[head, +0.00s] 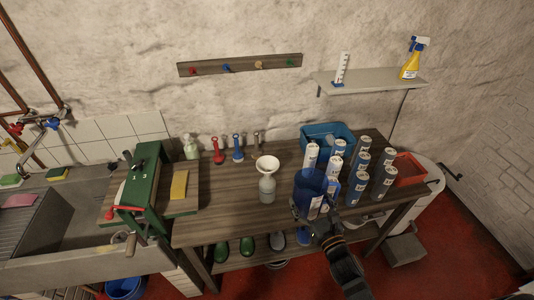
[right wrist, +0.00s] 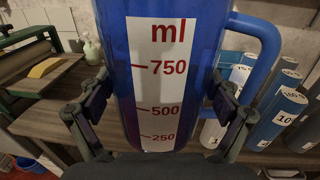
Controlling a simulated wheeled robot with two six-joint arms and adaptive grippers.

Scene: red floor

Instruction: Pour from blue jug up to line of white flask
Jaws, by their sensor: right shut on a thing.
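The blue jug (head: 309,184) is in my right gripper (head: 312,214), at the front edge of the wooden table. In the right wrist view the fingers (right wrist: 160,115) close on both sides of the jug (right wrist: 163,90). It looks about upright, with its handle on the right and a white ml scale facing the camera. How much it holds is hard to tell. The white flask (head: 267,188) stands on the table left of the jug, apart from it, with a pale funnel (head: 267,163) in its mouth. The flask's line is too small to see. My left gripper is not in view.
Several labelled cylinders (head: 361,163) stand close right of the jug. The tabletop around the flask is clear.

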